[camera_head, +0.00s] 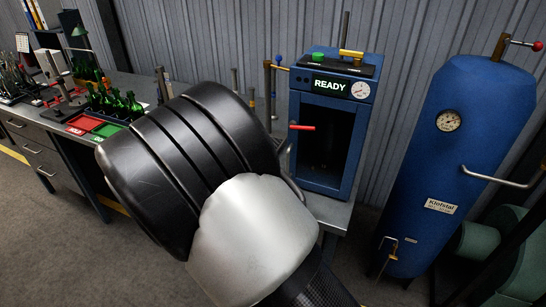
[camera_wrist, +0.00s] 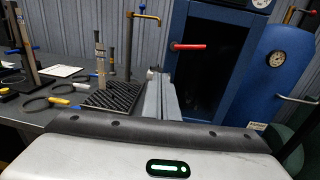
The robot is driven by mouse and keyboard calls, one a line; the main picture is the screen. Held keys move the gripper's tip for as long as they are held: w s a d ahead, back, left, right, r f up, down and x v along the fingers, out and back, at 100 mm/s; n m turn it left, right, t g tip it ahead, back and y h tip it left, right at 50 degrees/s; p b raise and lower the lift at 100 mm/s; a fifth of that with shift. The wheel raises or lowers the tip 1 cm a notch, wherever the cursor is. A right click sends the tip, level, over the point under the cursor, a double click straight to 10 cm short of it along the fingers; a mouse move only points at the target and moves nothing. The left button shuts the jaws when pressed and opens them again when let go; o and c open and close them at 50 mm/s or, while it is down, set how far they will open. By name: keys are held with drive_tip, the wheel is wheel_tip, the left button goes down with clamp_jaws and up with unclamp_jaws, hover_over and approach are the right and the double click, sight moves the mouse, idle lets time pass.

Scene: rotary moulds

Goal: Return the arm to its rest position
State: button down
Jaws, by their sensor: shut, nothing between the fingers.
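My gripper (camera_wrist: 160,95) shows in the wrist view as two grey fingers pressed together, with nothing between them. It points toward the blue cabinet with the red handle and hangs in front of the bench. In the head view my arm fills the middle of the picture as a large black and silver link, and my gripper is hidden behind it.
The blue cabinet (camera_head: 330,120) has a lit READY sign and a dark opening. A blue tank (camera_head: 450,150) stands to its right. A black ribbed mat (camera_wrist: 118,97) lies near my fingers.

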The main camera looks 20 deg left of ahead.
drive_tip(key=s+d+r+m+g+h, duration=0.1)
drive_tip(key=d+r+m+g+h, duration=0.15)
drive_tip(key=d+m, duration=0.45)
drive_tip(key=d+r+m+g+h, duration=0.2)
drive_tip(key=d+m+g+h, duration=0.15)
drive_tip(key=d, duration=0.85)
drive_tip(key=s+d+r+m+g+h, duration=0.1)
drive_tip(key=d+r+m+g+h, duration=0.3)
drive_tip(key=d, duration=0.5)
drive_tip(key=s+d+m+g+y, duration=0.5)
drive_tip(key=s+d+m, duration=0.5)
drive_tip(key=s+m, duration=0.3)
drive_tip(key=s+a+r+m+t+y, duration=0.2)
drive_tip(key=s+r+m+y, duration=0.3)
drive_tip(key=m, duration=0.3)
drive_tip(key=shift+s+a+r+t+p, duration=0.2)
drive_tip(key=shift+a+t+p, duration=0.15)
drive_tip(key=shift+a, duration=0.15)
drive_tip(key=shift+m, duration=0.25)
